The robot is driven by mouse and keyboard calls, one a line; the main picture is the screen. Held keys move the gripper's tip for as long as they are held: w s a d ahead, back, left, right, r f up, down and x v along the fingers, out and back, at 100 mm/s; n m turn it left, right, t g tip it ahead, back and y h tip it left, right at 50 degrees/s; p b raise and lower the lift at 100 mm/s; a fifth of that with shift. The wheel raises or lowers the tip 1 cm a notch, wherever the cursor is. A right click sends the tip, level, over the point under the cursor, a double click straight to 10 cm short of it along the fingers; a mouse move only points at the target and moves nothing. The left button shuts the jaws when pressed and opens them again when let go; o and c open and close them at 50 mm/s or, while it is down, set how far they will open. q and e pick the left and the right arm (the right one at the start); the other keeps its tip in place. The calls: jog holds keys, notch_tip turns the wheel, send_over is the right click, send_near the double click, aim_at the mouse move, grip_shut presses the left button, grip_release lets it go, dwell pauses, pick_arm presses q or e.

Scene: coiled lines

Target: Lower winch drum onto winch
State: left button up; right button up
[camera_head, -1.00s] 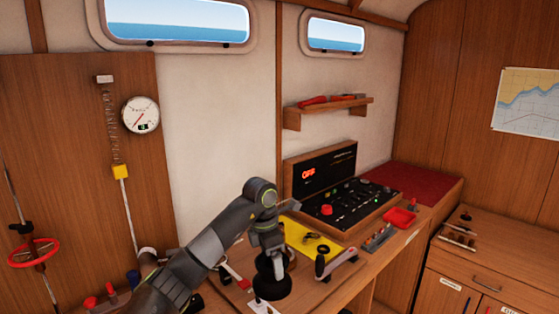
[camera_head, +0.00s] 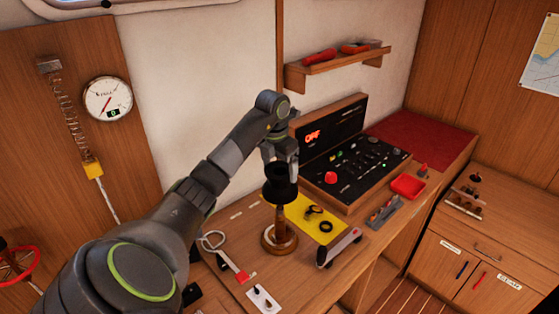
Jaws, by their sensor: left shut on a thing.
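My left gripper (camera_head: 281,165) is shut on the black winch drum (camera_head: 280,188) and points down at the bench. The drum is directly above the winch (camera_head: 280,232), a brown post on a round wood-and-metal base. In this view the drum's lower edge meets the top of the post. I cannot tell whether the post is inside the drum or just behind or below it. My right gripper does not show.
A yellow mat (camera_head: 312,219) with dark rings lies right of the winch. A winch handle (camera_head: 339,247) lies in front of it. A control panel (camera_head: 345,165) reading OFF stands behind. A red tray (camera_head: 408,187) is further right.

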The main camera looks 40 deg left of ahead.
pick_arm(q)
notch_tip(320, 180, down, 4)
jog(key=shift+w+a+r, duration=0.15)
jog(key=shift+f+b, duration=0.7)
jog(key=shift+f, duration=0.15)
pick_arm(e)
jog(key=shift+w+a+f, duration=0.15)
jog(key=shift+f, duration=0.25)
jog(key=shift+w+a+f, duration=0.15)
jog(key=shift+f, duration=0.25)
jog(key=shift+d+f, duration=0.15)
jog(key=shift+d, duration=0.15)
